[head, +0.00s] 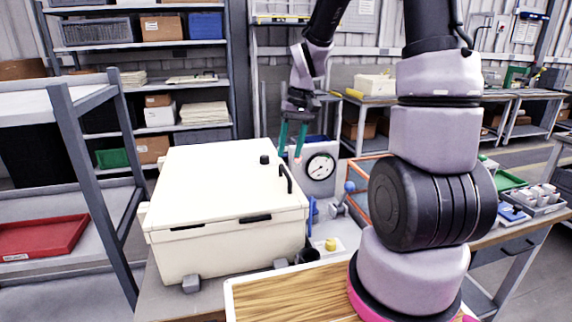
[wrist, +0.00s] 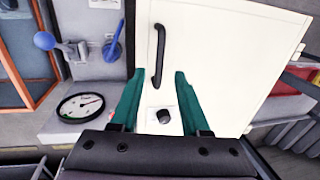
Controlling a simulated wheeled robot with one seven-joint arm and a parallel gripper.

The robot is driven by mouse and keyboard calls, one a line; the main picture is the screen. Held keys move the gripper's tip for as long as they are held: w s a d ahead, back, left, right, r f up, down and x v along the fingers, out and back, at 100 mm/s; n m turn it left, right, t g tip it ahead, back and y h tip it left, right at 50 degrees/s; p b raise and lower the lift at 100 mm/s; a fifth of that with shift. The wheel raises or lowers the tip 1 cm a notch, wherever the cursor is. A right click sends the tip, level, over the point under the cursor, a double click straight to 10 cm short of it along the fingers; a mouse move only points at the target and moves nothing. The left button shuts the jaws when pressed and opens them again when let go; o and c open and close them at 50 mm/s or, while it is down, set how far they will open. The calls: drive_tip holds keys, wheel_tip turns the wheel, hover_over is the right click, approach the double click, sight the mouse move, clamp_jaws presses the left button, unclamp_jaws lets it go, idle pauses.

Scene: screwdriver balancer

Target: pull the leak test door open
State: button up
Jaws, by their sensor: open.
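The leak test door (head: 215,185) appears to be the cream lid on top of a cream box, and it looks shut. Its black handle (head: 285,178) stands near the lid's right edge, with a black knob (head: 264,159) behind it. My gripper (head: 291,153) points down near the far right part of the lid, with its teal fingers apart and empty. In the wrist view, the handle (wrist: 157,55) appears beyond the fingertips of my gripper (wrist: 158,73), roughly lined up with the gap. I cannot tell the remaining distance to the handle. The knob (wrist: 164,116) shows between the fingers.
A gauge (head: 320,167) stands right of the box, near a blue-knobbed lever (head: 348,188) and a yellow button (head: 330,244). A wood-topped tray (head: 285,295) lies in front. A grey rack (head: 75,150) stands on the left.

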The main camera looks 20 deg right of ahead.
drive_tip(key=f, duration=0.4)
drive_tip(key=shift+a+f, duration=0.4)
clamp_jaws()
idle(1.1)
